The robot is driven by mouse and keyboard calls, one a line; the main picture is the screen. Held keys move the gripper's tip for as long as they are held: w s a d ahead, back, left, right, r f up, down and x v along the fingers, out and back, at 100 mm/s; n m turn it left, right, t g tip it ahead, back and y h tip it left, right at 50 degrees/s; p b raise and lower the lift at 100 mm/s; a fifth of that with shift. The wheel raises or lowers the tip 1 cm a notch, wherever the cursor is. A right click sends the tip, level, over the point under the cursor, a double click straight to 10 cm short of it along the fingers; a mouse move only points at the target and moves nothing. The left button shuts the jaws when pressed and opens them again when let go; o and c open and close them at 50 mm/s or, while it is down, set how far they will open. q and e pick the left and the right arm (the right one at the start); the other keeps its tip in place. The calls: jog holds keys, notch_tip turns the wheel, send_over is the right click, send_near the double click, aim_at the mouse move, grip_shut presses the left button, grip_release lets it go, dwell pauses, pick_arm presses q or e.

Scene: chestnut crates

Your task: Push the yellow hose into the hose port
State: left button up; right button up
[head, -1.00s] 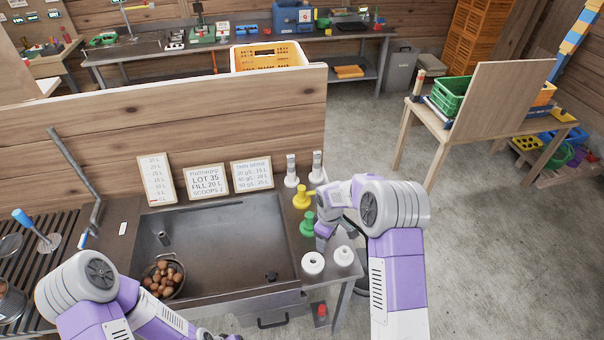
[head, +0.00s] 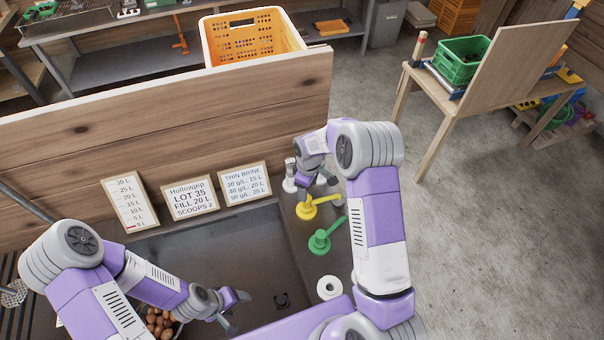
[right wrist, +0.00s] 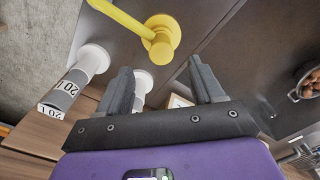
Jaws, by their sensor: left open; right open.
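A yellow piece (head: 308,208), a round base with a pipe-like arm, stands on the counter at the sink's right edge. It shows large in the right wrist view (right wrist: 158,38), just beyond my fingertips. My right gripper (head: 322,184) is over the counter close behind it; in the right wrist view its fingers (right wrist: 163,84) are apart with nothing gripped. My left gripper (head: 234,310) is open and empty above the sink. A white ring with a dark hole (head: 329,288) sits near the counter's front; I cannot tell whether it is the hose port.
A green piece (head: 321,242) of similar shape stands in front of the yellow one. White posts marked 20 L (right wrist: 84,75) stand close to my right fingers. A wooden partition (head: 170,125) with signs closes the back. Chestnuts (head: 160,324) lie in the sink, partly behind my left arm.

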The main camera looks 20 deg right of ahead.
aim_at(324, 199)
notch_tip(324, 199, down, 7)
jog(key=shift+s+f, duration=0.15)
dwell(0.4)
grip_shut()
dwell(0.5)
jog(key=shift+r+p, duration=0.35)
jog(key=shift+r, duration=0.3)
jog(key=c, duration=0.7)
grip_release()
grip_shut()
